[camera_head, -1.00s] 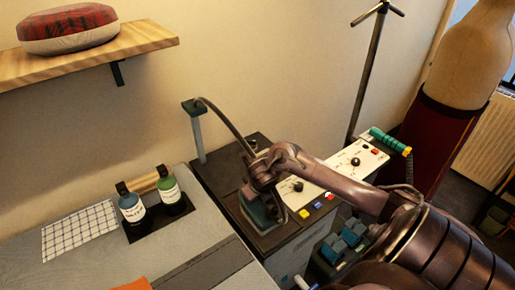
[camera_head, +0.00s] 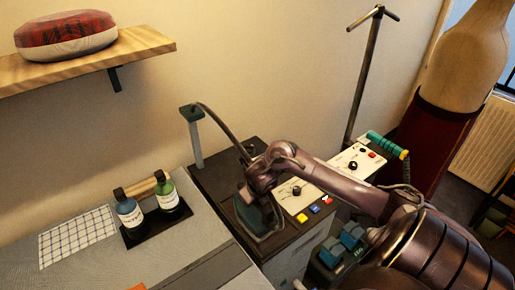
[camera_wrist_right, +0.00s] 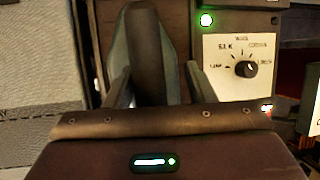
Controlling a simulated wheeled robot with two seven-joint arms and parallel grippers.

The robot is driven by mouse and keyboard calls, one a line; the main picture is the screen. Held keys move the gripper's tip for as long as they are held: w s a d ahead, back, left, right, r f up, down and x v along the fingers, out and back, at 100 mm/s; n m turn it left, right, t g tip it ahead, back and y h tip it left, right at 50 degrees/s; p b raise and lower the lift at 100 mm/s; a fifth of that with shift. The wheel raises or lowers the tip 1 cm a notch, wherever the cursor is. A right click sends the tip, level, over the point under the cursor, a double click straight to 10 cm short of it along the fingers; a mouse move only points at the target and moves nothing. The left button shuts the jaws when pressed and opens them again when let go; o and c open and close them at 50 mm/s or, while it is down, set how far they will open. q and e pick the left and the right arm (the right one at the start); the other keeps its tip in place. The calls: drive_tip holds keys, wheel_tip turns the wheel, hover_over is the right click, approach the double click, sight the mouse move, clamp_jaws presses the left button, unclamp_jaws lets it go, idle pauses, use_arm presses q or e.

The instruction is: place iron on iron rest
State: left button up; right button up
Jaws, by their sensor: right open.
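The iron (camera_head: 246,212), dark teal with a dark handle, sits on the dark iron rest (camera_head: 284,238) on top of the control unit, at the centre of the head view. Its cord runs up to a post. My right gripper (camera_head: 268,205) is over the iron, and my wrist hides part of it. In the right wrist view the iron's handle (camera_wrist_right: 145,45) stands between the two spread fingers of the gripper (camera_wrist_right: 160,85). The fingers are open, with a gap beside the handle on the right. My left gripper is not in view.
The control unit's white panel (camera_head: 300,195) with knobs and coloured buttons is right of the iron. Two bottles (camera_head: 150,205) stand on a dark tray on the grey table at left. A cord post (camera_head: 194,140) rises behind. Teal-topped items (camera_head: 343,245) sit at lower right.

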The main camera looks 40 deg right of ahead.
drive_tip(key=p+v, duration=0.2)
drive_tip(key=v, duration=0.7)
drive_tip(key=shift+r, duration=0.1)
drive_tip(key=shift+s+a+r, duration=0.1)
drive_tip(key=shift+s+r, duration=0.1)
drive_tip(key=shift+r, duration=0.1)
